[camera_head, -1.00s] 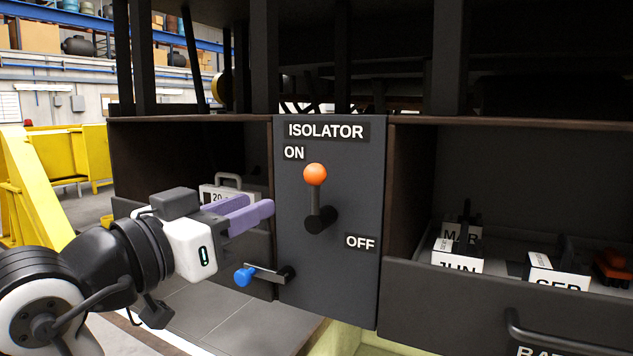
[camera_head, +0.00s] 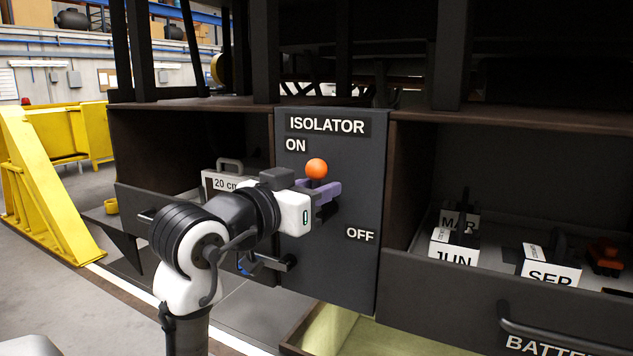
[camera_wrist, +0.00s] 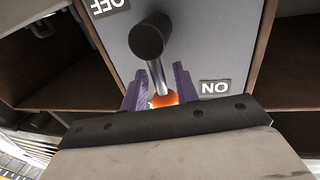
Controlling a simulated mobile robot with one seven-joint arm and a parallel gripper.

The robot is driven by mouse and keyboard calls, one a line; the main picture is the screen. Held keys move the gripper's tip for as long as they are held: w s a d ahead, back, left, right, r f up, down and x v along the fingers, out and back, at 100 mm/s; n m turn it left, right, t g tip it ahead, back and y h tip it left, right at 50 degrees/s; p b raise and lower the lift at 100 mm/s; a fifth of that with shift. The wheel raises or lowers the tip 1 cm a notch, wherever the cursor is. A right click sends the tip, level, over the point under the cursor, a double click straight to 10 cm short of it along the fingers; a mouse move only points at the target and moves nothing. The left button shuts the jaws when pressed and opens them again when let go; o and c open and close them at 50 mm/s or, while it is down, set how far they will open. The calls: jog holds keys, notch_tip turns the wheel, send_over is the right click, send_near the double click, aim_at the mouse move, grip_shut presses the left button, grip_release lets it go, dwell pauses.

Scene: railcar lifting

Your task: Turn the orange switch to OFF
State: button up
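The orange switch knob (camera_head: 316,168) tops a lever on the dark isolator panel (camera_head: 340,275). The lever points up, beside the ON label (camera_head: 296,145); the OFF label (camera_head: 360,233) is lower right. My gripper (camera_head: 328,190) is at the lever, its purple fingers just below the knob in the head view. In the wrist view the orange knob (camera_wrist: 163,99) and the grey lever lie between the two spread fingers (camera_wrist: 155,92). I see a gap between the lever and the fingers. The lever's lower part is hidden by my gripper in the head view.
An open drawer on the right (camera_head: 450,300) holds month-labelled blocks. A block marked 20 cm (camera_head: 222,182) stands in the left compartment. A yellow frame (camera_head: 50,190) stands at the left.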

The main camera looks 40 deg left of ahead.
jog(key=shift+w, duration=0.15)
jog(key=shift+c, duration=0.3)
grip_shut()
